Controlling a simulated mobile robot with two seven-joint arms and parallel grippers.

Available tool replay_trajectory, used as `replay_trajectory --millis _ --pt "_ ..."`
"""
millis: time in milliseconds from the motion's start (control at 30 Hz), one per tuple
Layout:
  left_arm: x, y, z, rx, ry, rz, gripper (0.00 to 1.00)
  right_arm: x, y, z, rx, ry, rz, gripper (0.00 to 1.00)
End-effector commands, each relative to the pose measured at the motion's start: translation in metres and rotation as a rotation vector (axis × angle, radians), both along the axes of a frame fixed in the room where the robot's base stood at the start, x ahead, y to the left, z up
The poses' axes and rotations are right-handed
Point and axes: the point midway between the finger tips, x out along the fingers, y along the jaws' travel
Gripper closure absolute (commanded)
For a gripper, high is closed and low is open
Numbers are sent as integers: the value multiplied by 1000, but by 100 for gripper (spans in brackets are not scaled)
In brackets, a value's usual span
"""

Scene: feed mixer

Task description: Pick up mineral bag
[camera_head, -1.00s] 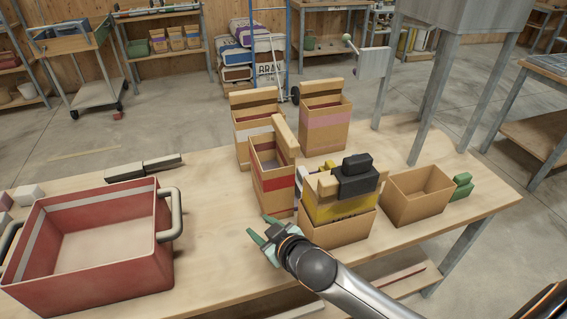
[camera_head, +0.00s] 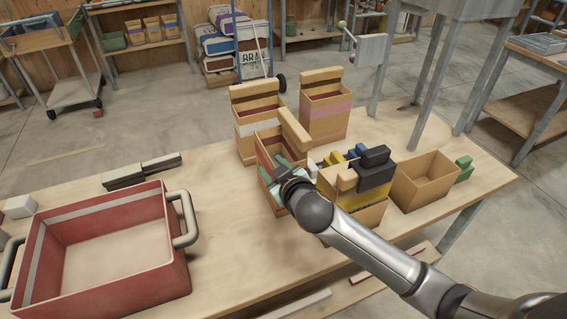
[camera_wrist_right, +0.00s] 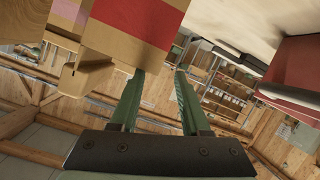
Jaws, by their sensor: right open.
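Several tan open-topped bags stand on the wooden table; none shows a readable name, so I cannot tell which is the mineral bag. My right gripper (camera_head: 280,172) is at the near side of the red-banded bag (camera_head: 267,145), covering much of its front. In the wrist view my right gripper (camera_wrist_right: 158,80) has its two green fingers apart with nothing between them. The red-banded bag (camera_wrist_right: 125,20) is above them there. Other bags are white-banded (camera_head: 261,124), pink-banded (camera_head: 326,113) and yellow-banded (camera_head: 352,199). My left gripper is not in view.
A red handled crate (camera_head: 105,284) sits at the left. A dark tool (camera_head: 140,172) lies behind it. A black block (camera_head: 375,175) is on the yellow-banded bag. An empty tan box (camera_head: 422,184) and a green item (camera_head: 463,169) are at the right. Bare table lies between crate and bags.

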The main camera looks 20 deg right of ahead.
Motion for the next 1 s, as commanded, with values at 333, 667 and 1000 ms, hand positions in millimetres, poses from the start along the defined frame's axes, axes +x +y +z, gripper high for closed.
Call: replay_trajectory --millis 333,667,1000 --pt "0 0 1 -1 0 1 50 29 1 -10 0 -1 1 54" --pt "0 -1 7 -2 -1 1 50 60 -7 -22 0 1 0 54" --pt "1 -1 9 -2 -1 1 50 77 -6 -30 1 0 1 54"
